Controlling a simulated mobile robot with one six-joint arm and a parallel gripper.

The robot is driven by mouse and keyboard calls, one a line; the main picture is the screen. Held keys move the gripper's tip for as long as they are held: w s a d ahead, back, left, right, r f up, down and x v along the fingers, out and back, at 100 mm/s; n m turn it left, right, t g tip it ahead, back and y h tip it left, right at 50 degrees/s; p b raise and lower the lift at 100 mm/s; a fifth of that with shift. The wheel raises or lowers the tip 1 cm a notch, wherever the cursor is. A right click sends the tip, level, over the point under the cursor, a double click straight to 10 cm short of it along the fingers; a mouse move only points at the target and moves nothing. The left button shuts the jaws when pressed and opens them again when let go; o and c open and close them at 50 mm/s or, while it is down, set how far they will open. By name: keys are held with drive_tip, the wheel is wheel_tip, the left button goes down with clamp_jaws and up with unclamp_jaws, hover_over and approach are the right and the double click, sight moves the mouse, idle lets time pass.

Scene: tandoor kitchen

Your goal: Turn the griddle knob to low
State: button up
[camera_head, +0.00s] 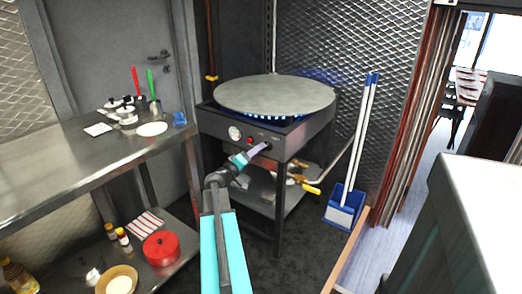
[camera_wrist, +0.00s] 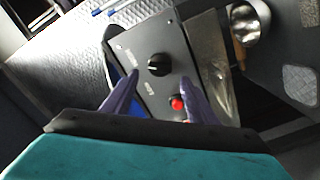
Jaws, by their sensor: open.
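The griddle (camera_head: 275,95) is a wide round grey plate on a dark stand, with blue flames under its rim. Its front panel (camera_head: 215,124) carries a gauge, a red button and a knob. In the wrist view the black knob (camera_wrist: 158,65) sits on the grey panel, ahead of my gripper. The red button (camera_wrist: 177,103) is nearer, by the right finger. My gripper (camera_wrist: 150,100) is open and empty, its two purple fingers apart and pointing at the panel. In the head view my gripper (camera_head: 256,150) is at the panel's right part, where it partly hides the knob.
A steel table (camera_head: 60,150) stands at the left with utensils and a white plate (camera_head: 152,129). A red pot (camera_head: 161,248) is on its lower shelf. A blue dustpan (camera_head: 344,207) with long handles stands right of the griddle. Tongs with yellow ends stick out beneath it.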

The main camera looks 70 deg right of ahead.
drive_tip(key=shift+x, duration=2.35)
drive_tip(key=c, duration=1)
drive_tip(key=shift+s+a+f, duration=0.1)
drive_tip(key=shift+s+a, duration=0.05)
drive_tip(key=shift+a, duration=0.1)
drive_tip(key=shift+c, duration=0.4)
drive_tip(key=shift+d+r, duration=0.2)
drive_tip(key=shift+w, duration=0.2)
